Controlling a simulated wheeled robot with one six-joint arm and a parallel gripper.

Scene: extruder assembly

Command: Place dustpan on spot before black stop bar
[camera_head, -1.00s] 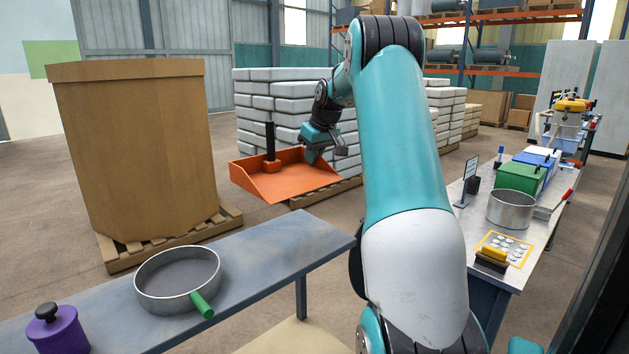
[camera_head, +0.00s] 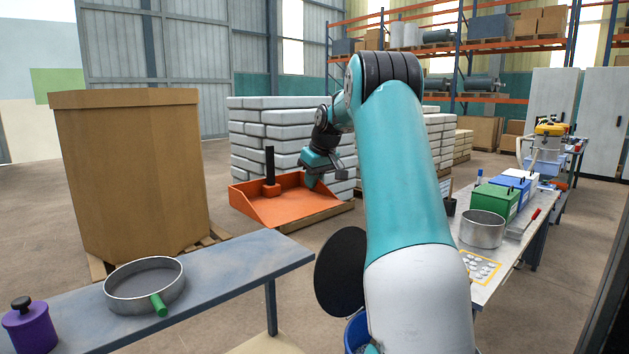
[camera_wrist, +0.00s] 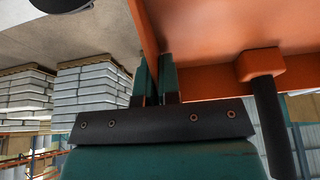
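The orange dustpan (camera_head: 292,212) with its upright black handle (camera_head: 269,164) is held out ahead of me, left of my arm. It looks roughly level and above the floor, in front of the stacked white sacks. My gripper (camera_head: 313,180) is at its right rear side. In the wrist view, my gripper's two fingers (camera_wrist: 155,80) are closed around a thin orange wall of the dustpan (camera_wrist: 205,28). The dustpan's black handle shows at the right there. I cannot make out a black stop bar or a marked spot in either view.
A large cardboard box (camera_head: 130,170) on a pallet stands at left. A grey bench (camera_head: 225,268) holds a round sieve pan (camera_head: 145,281) and a purple pot (camera_head: 30,328). A black disc (camera_head: 340,270) and blue bin (camera_head: 357,334) are beside my arm. A cluttered workbench (camera_head: 490,285) runs along the right.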

